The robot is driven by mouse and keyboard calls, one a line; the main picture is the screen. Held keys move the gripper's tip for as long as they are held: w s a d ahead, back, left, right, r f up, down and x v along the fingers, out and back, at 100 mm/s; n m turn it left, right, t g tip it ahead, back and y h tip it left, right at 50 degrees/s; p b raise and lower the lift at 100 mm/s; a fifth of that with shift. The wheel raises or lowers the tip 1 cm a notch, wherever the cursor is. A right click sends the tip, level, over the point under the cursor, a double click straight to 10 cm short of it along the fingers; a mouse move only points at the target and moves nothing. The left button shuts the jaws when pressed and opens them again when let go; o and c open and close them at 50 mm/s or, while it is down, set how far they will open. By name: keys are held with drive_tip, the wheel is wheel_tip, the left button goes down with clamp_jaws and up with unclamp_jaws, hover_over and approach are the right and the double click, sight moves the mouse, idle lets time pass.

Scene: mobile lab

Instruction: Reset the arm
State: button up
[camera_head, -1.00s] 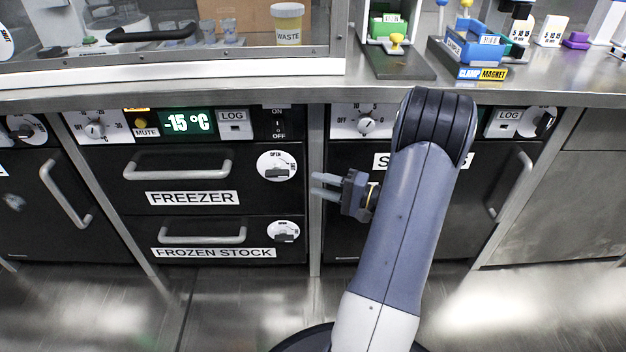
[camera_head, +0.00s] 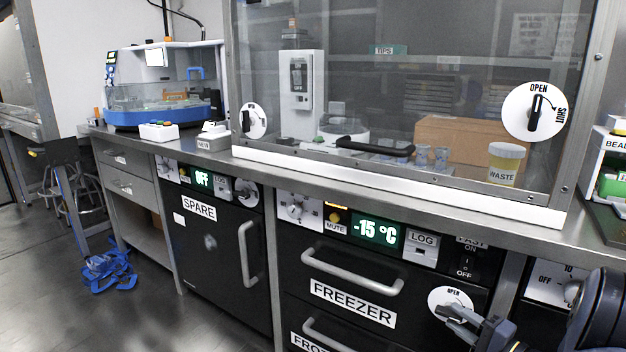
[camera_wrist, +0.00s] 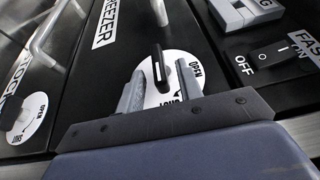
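My gripper (camera_head: 460,322) is at the lower right of the head view, in front of the white round dial (camera_head: 446,297) on the freezer drawer (camera_head: 340,275). In the wrist view my gripper (camera_wrist: 160,85) has its two grey fingers apart. The dial (camera_wrist: 170,68), marked OPEN and SHUT, and its black handle (camera_wrist: 158,65) show between and beyond the fingers. The handle does not look gripped; whether a finger touches the dial I cannot tell. My arm is mostly cut off at the right edge of the head view.
The freezer's bar handle (camera_head: 352,275) and display (camera_head: 376,232) are left of my gripper. The steel counter edge (camera_head: 400,200) runs above it, under a glass hood. A spare unit (camera_head: 215,250) stands left. Blue straps (camera_head: 108,270) lie on the floor; open floor is at lower left.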

drive_tip(key=shift+w+a, duration=0.4)
drive_tip(key=shift+w, duration=0.2)
drive_tip(key=shift+r+h, duration=0.1)
drive_tip(key=shift+h, duration=0.2)
drive_tip(key=shift+s+d, duration=0.1)
